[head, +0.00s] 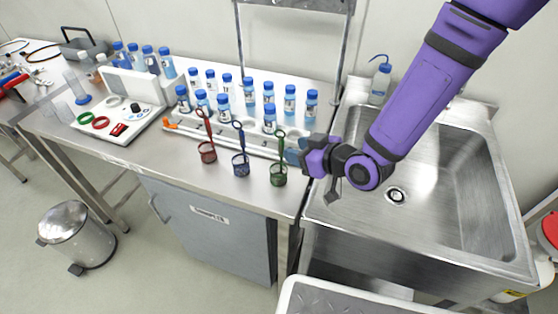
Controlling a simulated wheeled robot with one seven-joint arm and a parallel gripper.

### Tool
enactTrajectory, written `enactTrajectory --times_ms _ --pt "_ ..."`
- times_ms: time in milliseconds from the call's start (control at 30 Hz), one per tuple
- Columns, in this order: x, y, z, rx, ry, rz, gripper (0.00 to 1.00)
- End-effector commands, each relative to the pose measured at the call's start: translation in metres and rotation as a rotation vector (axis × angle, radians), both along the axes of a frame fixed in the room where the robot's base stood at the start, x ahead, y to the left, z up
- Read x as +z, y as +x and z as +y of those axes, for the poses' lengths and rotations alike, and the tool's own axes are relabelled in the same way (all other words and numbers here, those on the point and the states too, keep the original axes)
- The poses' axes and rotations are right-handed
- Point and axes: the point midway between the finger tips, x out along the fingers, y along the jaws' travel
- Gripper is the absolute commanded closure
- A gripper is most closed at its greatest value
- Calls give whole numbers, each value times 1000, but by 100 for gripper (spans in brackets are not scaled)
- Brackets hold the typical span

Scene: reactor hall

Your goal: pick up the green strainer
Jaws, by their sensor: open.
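The green strainer (279,175) stands upright on the steel bench near its front right corner, with its handle pointing up. A blue strainer (240,166) and a red strainer (207,153) stand in a row to its left. My gripper (322,184) is open and empty, to the right of the green strainer and apart from it, near the edge between the bench and the sink. Nothing hides the green strainer's basket.
Several blue-capped bottles (269,92) stand behind the strainers, by a long white rack (185,136). A metal frame (341,60) rises behind. A sink (425,205) lies right, with a wash bottle (380,80) at its back. A bin (75,235) stands on the floor.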

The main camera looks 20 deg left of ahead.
Motion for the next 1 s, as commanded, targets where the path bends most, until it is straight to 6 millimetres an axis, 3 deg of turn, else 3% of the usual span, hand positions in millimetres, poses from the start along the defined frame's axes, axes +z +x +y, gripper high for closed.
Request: enactTrajectory --times_ms 533,867,1000 --pt "-23 22 45 0 0 1 56" --pt "-25 25 50 -1 -1 0 56" --pt "-25 25 50 -1 -1 0 88"
